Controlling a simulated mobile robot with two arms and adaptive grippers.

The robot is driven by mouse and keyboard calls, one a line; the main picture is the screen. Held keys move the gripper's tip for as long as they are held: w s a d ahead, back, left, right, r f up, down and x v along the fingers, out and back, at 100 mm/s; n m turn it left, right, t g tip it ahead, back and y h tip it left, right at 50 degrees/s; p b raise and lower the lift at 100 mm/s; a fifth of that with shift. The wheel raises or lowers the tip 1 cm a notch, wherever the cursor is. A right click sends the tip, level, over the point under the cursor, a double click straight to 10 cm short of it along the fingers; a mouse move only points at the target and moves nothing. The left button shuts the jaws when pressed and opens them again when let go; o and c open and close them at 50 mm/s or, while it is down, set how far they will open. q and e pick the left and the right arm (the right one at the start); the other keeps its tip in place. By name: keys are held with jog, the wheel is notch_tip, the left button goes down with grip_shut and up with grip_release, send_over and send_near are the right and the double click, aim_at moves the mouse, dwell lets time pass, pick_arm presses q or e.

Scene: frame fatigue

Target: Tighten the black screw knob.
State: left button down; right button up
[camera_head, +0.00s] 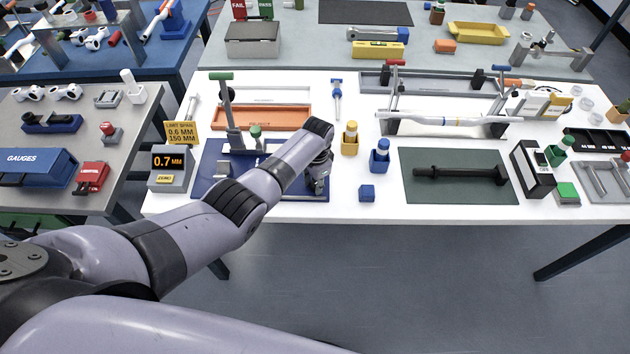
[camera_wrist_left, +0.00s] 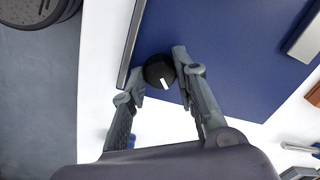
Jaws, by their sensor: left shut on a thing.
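The black screw knob (camera_wrist_left: 158,72) is round with a white mark on its face. In the left wrist view it sits at the edge of a blue base plate (camera_wrist_left: 220,45). My left gripper (camera_wrist_left: 160,74) has its two fingers on opposite sides of the knob and is shut on it. In the head view my left arm reaches over the blue plate (camera_head: 208,172), and my left gripper (camera_head: 318,180) is at its right end. The knob is hidden there. My right gripper is not in view.
A gauge display reading 0.7 MM (camera_head: 170,165) stands left of the plate. A lever with a green handle (camera_head: 230,110) rises behind my arm. A blue block (camera_head: 367,193) and a dark green mat (camera_head: 460,190) lie to the right. White table shows between them.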

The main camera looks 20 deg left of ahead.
pick_arm(q)
jog(key=shift+m, duration=0.6)
jog(key=c, duration=1.3)
grip_release()
jog(key=shift+r, duration=0.1)
jog(key=shift+s+d+r, duration=0.1)
jog(key=shift+s+r, duration=0.05)
jog(key=shift+r, duration=3.75)
